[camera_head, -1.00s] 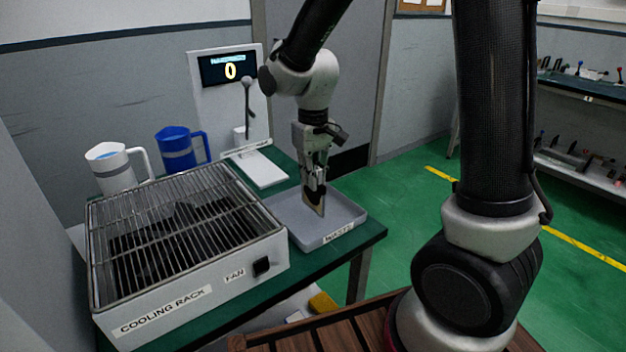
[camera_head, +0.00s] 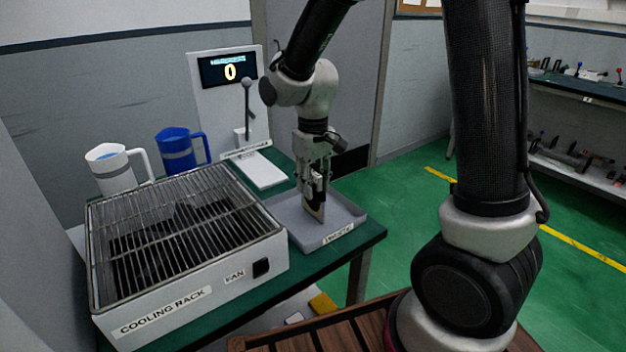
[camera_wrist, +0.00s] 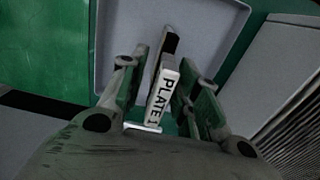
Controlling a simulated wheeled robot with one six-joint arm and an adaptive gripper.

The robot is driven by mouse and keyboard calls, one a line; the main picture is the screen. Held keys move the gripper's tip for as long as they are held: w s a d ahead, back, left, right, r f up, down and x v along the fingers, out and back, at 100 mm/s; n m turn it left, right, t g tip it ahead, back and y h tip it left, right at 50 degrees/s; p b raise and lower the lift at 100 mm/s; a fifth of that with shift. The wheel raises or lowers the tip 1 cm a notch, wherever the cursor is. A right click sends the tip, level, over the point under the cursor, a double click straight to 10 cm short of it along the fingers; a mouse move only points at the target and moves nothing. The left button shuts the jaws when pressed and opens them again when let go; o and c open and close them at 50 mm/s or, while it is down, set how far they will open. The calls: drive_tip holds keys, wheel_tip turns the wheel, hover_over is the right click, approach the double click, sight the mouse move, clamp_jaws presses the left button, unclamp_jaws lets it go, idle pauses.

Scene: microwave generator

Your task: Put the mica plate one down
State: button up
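The mica plate one is a thin dark and tan plate (camera_head: 315,207) with a white "PLATE 1" label (camera_wrist: 162,97). It stands roughly upright in the grey tray (camera_head: 345,214), its lower end at or very near the tray floor. The tray also shows in the wrist view (camera_wrist: 215,25). My gripper (camera_head: 315,184) points down over the tray with its fingers on both sides of the plate's labelled upper end. In the wrist view my gripper (camera_wrist: 161,65) is open, with gaps visible beside the plate. The tray's front label is too blurred to read surely.
The cooling rack (camera_head: 185,230), with dark pieces under its wire grid, stands left of the tray. A display stand (camera_head: 225,105) reading 0, a blue jug (camera_head: 180,153) and a white jug (camera_head: 112,170) are behind it. The table's right edge is close to the tray.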

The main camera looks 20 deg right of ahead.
wheel_tip(320, 180, up, 13)
drive_tip(key=shift+d+f, duration=0.1)
drive_tip(key=s+d+r+m+t, duration=0.1)
drive_tip(key=s+d+r+t, duration=0.1)
drive_tip(key=s+d, duration=0.6)
drive_tip(key=s+d+r+m+t, duration=0.1)
drive_tip(key=s+d+m+t, duration=0.1)
drive_tip(key=s+d, duration=0.5)
drive_tip(key=s, duration=0.3)
drive_tip(key=shift+s+d+r+m, duration=0.3)
drive_tip(key=shift+s+d+r, duration=0.05)
